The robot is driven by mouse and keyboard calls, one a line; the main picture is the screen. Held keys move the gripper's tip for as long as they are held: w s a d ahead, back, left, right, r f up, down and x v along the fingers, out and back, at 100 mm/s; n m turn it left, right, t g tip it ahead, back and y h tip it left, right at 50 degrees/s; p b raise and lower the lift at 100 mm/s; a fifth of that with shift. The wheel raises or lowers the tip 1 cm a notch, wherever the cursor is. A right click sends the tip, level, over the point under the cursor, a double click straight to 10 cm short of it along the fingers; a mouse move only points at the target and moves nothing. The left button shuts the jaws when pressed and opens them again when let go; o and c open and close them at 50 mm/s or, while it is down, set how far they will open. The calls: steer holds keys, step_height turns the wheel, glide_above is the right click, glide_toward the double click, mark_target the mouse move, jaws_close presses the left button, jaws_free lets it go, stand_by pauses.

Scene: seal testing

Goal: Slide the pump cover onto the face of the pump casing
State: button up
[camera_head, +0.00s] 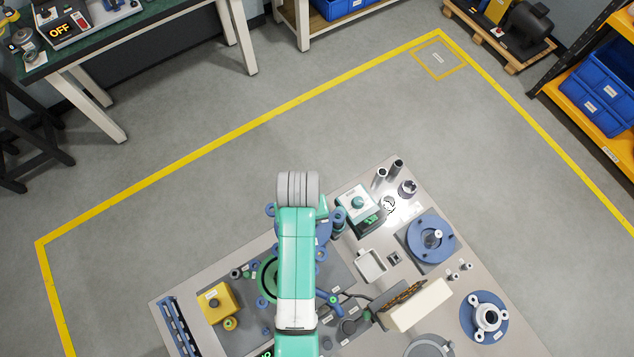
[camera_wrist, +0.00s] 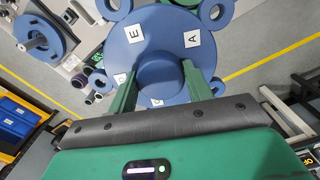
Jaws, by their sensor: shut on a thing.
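The pump cover (camera_wrist: 160,45) is a blue disc with round ring lugs at its edge, white letter labels, E and A among them, and a raised central hub. In the wrist view my gripper (camera_wrist: 160,76) has its two green fingers closed on either side of the hub. In the head view my arm hides most of the cover (camera_head: 323,232); a blue part shows beside the arm. The pump casing appears as a dark face with a green ring (camera_head: 266,280) and blue lugs, left of my arm and partly hidden by it. I cannot tell the gap between cover and casing.
The bench (camera_head: 395,300) also holds a blue flange with a post (camera_head: 432,240), a teal-topped box (camera_head: 357,203), a yellow box (camera_head: 218,302), a white block (camera_head: 417,304) and a three-lobed white part (camera_head: 487,317). Open floor lies beyond the bench.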

steer(key=shift+n, duration=0.3)
steer(key=s+a+f, duration=0.2)
steer(key=s, duration=0.2)
steer(key=s+a+f, duration=0.2)
steer(key=s+f, duration=0.1)
steer(key=s, duration=0.1)
steer(key=s+a+f, duration=0.2)
steer(key=s+f, duration=0.1)
steer(key=shift+s+f, duration=0.2)
steer(key=shift+s, duration=0.2)
steer(key=shift+s+r, duration=0.1)
stand_by(0.7)
steer(key=shift+f+b, duration=0.3)
steer(key=shift+f, duration=0.65)
steer(key=shift+f, duration=0.15)
steer(key=shift+f, duration=0.45)
steer(key=shift+f+b, duration=0.3)
steer(key=shift+f, duration=0.4)
stand_by(1.0)
